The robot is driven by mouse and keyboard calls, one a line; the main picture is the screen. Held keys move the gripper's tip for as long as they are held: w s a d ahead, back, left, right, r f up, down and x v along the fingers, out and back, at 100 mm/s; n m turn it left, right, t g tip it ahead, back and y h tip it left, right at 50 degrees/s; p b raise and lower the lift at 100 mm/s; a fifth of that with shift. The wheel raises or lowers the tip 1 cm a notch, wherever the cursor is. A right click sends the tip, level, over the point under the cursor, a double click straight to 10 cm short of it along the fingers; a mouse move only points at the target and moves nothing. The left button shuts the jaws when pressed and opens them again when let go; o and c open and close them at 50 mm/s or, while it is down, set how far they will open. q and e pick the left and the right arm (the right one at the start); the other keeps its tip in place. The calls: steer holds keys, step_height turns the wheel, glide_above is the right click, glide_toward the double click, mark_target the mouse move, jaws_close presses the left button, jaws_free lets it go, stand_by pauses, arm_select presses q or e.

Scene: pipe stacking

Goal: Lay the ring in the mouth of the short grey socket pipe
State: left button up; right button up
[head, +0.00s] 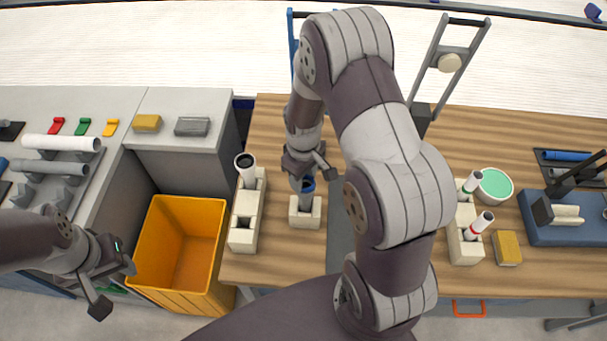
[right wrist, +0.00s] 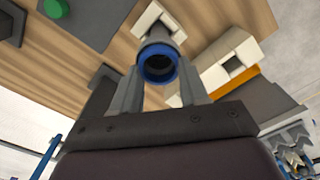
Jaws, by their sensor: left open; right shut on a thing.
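My right gripper (right wrist: 158,85) is shut on a blue-rimmed round piece (right wrist: 158,62) with a dark opening. In the head view this blue piece (head: 308,186) is upright at a small beige block (head: 312,217); whether it rests in the block is unclear. My right gripper (head: 305,165) is just above it there. A short pale grey pipe (head: 248,176) with a wide black mouth stands upright in a longer beige block (head: 243,238) to the left. I cannot make out a separate loose ring. My left gripper (head: 112,285) is open and empty, left of the orange bin.
The orange bin (head: 172,295) stands left of the wooden table (head: 275,135). At the right are a beige block (head: 464,250) with two white pipes, a mint-filled bowl (head: 494,187) and a yellow block (head: 508,248). My right arm covers the middle of the table.

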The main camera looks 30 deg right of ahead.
steer(key=shift+s+f, duration=0.1)
steer(key=o, duration=1.1)
steer(key=o, duration=0.5)
steer(key=shift+c, duration=0.2)
step_height(320, 180, up, 7)
steer(key=p, duration=0.6)
